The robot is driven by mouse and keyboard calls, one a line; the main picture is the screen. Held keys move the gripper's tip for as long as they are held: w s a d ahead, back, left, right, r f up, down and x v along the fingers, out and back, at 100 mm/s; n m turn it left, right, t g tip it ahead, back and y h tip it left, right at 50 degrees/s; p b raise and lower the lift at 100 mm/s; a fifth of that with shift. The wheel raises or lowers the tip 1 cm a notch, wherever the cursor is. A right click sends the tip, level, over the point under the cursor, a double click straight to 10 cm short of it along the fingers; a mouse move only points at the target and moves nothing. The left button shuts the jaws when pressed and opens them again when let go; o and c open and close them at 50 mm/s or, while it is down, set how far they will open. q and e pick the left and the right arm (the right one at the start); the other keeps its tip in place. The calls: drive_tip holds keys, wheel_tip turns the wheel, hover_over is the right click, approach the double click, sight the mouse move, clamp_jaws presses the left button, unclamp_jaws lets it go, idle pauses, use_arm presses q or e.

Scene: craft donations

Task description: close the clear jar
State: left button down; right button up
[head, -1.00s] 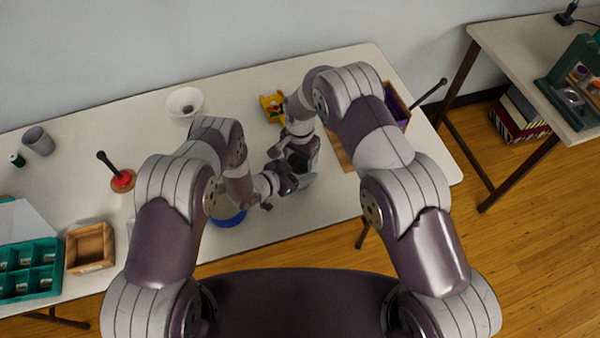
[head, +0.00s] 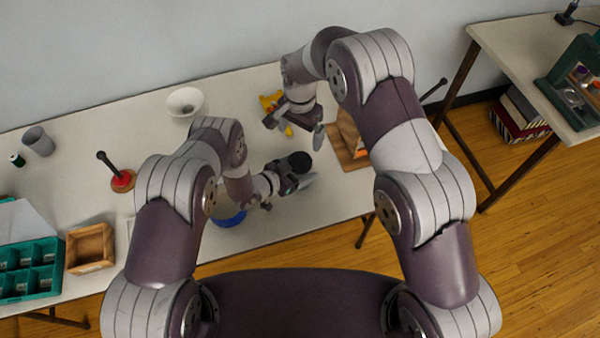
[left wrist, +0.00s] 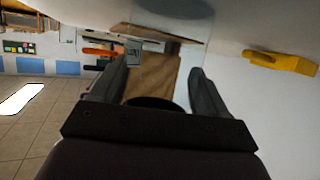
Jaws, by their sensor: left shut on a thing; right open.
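My left gripper (head: 299,175) is shut above the front part of the table. Its two fingers (left wrist: 158,92) stand apart in the left wrist view, around what seems to be the clear jar; its see-through wall can hardly be made out. A dark round lid (head: 301,160) shows at the left fingertips, and a dark curved edge (left wrist: 155,102) lies between the fingers in the left wrist view. The lid seems to sit on the jar, but I cannot tell whether it is seated. My right gripper (head: 294,130) is open and empty, behind the lid and apart from it.
A yellow object (head: 270,101) lies behind my right gripper. A wooden tray (head: 357,161) is to the right. A blue round thing (head: 232,219) lies below my left wrist. A white bowl (head: 185,101), a red-based dark handle (head: 122,181) and a wooden box (head: 90,248) stand left.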

idle(0.3)
use_arm(q)
unclamp_jaws()
drive_tip(key=b+v, duration=0.1)
drive_tip(key=v, duration=1.1)
drive_tip(key=shift+s+a+r+b, duration=0.2)
drive_tip(key=shift+b, duration=0.15)
